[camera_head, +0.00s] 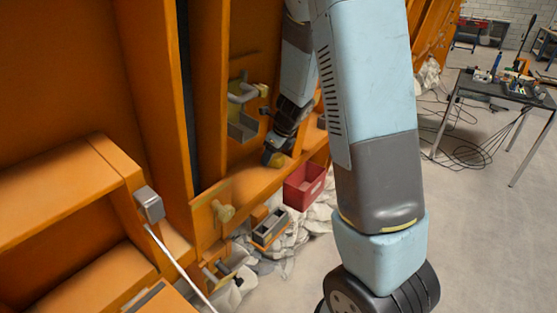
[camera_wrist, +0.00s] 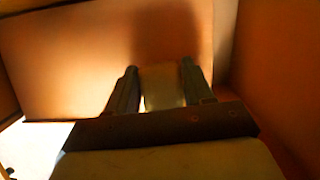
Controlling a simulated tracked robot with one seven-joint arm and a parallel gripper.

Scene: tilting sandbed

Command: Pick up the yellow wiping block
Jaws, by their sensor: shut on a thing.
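The yellow wiping block (camera_head: 278,160) shows in the head view at the orange ledge, partly hidden by my gripper (camera_head: 270,155). In the wrist view the block (camera_wrist: 163,88) is a dim yellowish shape between the two dark fingers of my gripper (camera_wrist: 160,70). The fingers are shut on it from both sides. I cannot tell whether the block touches the ledge.
Orange walls (camera_wrist: 100,50) surround my gripper closely. A red bin (camera_head: 304,187) hangs just right of and below the ledge. A grey bracket (camera_head: 241,126) is on the wall to the left. A grey tray (camera_head: 269,228) sits lower down. A table (camera_head: 500,90) stands far right.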

